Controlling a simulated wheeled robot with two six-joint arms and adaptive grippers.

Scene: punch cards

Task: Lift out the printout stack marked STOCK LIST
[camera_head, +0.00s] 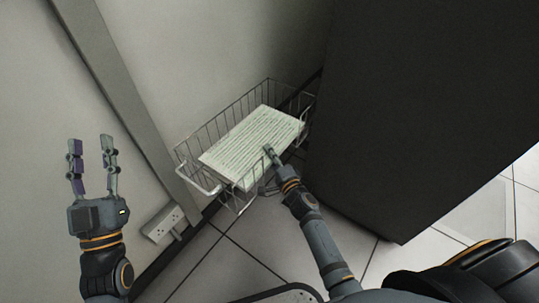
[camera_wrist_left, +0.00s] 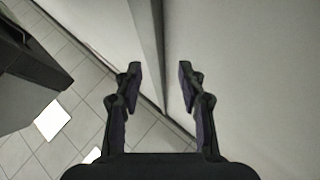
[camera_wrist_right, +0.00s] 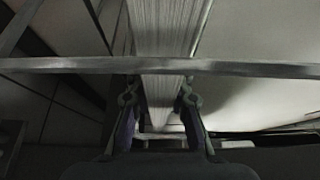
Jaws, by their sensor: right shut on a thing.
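A thick pale printout stack (camera_head: 250,143) with lined text lies in a wire basket (camera_head: 201,188) on the floor. No STOCK LIST marking is readable. My right gripper (camera_head: 269,154) is shut on the stack's near right edge. In the right wrist view, the layered sheet edges of the stack (camera_wrist_right: 165,30) run between the fingers (camera_wrist_right: 158,92), and a basket wire crosses in front. The lower finger is hidden in the head view. My left gripper (camera_head: 90,143) is open and empty at the left, well away from the basket; it also shows in the left wrist view (camera_wrist_left: 159,70).
A tall dark cabinet (camera_head: 410,100) stands close on the basket's right. A wall with a vertical post (camera_head: 120,90) is behind and left. A white socket strip (camera_head: 163,223) is low on the wall. Tiled floor (camera_head: 240,255) in front is clear.

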